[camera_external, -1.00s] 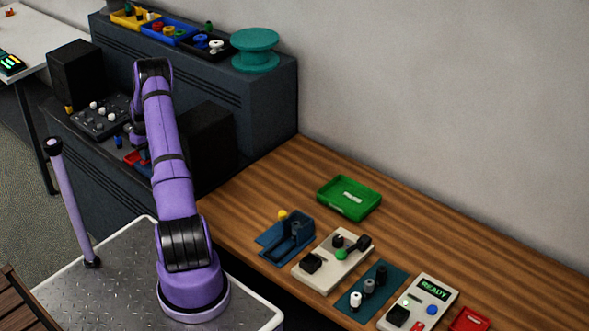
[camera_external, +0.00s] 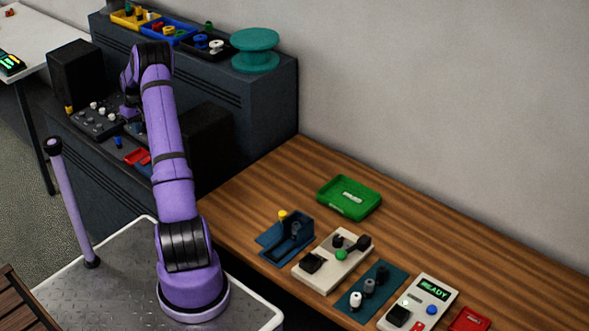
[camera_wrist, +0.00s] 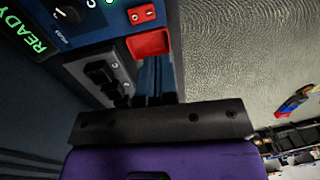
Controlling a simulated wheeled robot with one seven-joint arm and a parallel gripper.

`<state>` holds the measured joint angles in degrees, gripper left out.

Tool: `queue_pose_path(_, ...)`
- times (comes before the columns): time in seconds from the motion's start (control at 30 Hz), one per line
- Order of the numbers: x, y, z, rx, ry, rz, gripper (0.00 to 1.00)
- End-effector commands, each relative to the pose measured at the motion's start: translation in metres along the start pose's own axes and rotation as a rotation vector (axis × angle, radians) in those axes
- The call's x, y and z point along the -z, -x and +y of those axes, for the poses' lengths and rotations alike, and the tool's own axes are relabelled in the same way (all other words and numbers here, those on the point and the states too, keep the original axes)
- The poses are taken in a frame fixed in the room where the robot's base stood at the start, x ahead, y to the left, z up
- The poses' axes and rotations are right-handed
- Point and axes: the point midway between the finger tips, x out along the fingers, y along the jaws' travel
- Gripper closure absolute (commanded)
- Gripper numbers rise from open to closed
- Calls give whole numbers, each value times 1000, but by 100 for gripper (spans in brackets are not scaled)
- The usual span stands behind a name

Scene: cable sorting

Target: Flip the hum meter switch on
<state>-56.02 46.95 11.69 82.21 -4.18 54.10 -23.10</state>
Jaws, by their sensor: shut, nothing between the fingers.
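In the wrist view, a dark blue panel (camera_wrist: 100,50) carries a green READY display (camera_wrist: 22,30), a black knob (camera_wrist: 68,14) and a red rocker switch (camera_wrist: 141,14). I cannot tell for certain whether this is the hum meter, nor which way the rocker is set. The fingers are apart from the red rocker in the picture. In the external view, my arm hides most of the gripper, over the shelf at the left.
A grey plate with black switches (camera_wrist: 105,75) is left of the fingers in the wrist view. In the external view, a knobbed panel (camera_external: 97,118) and dark speaker-like boxes (camera_external: 75,74) crowd the shelf. Another READY device (camera_external: 418,303) is on the wooden table (camera_external: 260,185).

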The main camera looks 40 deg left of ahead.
Motion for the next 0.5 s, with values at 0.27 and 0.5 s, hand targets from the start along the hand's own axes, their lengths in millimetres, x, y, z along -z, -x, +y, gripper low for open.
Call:
queue_pose_path(0.27, 0, 17, -4, 0, 1, 0, 100)
queue_pose_path(0.5, 0, 18, -4, 0, 1, 0, 100)
